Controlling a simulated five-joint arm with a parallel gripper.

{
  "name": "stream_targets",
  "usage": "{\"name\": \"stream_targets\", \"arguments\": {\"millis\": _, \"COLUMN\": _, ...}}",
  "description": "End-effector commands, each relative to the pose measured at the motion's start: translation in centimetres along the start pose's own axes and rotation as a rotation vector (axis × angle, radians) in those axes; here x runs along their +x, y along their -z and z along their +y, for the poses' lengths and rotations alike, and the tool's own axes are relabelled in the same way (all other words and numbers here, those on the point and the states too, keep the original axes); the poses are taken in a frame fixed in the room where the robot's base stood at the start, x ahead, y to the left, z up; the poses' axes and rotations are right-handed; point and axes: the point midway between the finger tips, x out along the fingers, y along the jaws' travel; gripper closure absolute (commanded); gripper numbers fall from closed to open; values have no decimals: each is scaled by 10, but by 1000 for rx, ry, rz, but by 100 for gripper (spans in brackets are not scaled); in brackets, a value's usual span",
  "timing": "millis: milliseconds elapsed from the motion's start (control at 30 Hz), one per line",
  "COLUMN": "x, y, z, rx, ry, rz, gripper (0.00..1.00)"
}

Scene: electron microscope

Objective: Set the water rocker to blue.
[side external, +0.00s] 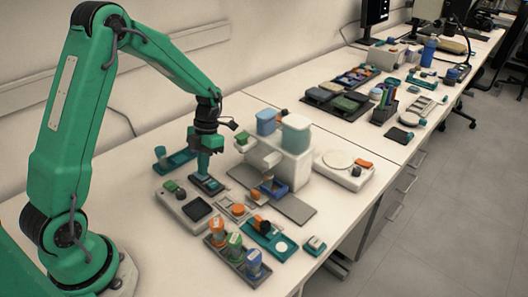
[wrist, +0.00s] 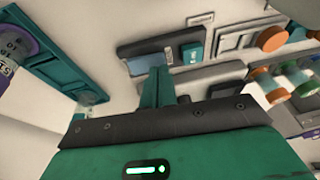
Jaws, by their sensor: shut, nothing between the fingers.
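A small slate-grey panel lies on the bench below my gripper (side external: 205,168) in the side view; it also shows in the wrist view (wrist: 140,50). A teal block (wrist: 192,53) sits on the panel's right part, with a small pale piece to its left. I take this panel to be the water rocker, but its markings are too small to read. Its setting cannot be told. My gripper's green fingers (wrist: 155,88) are shut and empty, pointing down at the near side of the panel. Whether they touch it cannot be told.
A white machine with a blue tank (side external: 267,122) and a pale green tank (side external: 296,134) stands right of my gripper. A teal tray (side external: 176,163) lies to its left. A scale-like box (side external: 172,203) and a rack of jars (side external: 222,262) are in front.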

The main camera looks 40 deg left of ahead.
Motion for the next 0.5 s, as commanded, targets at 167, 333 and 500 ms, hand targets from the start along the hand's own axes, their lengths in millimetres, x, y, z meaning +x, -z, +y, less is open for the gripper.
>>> {"name": "stream_targets", "arguments": {"millis": 167, "x": 1, "y": 0, "z": 0, "rx": 0, "ry": 0, "rz": 0, "gripper": 100}}
{"name": "stream_targets", "arguments": {"millis": 333, "x": 1, "y": 0, "z": -1, "rx": 0, "ry": 0, "rz": 0, "gripper": 100}}
{"name": "stream_targets", "arguments": {"millis": 500, "x": 9, "y": -3, "z": -6, "rx": 1, "ry": -5, "rz": 0, "gripper": 100}}
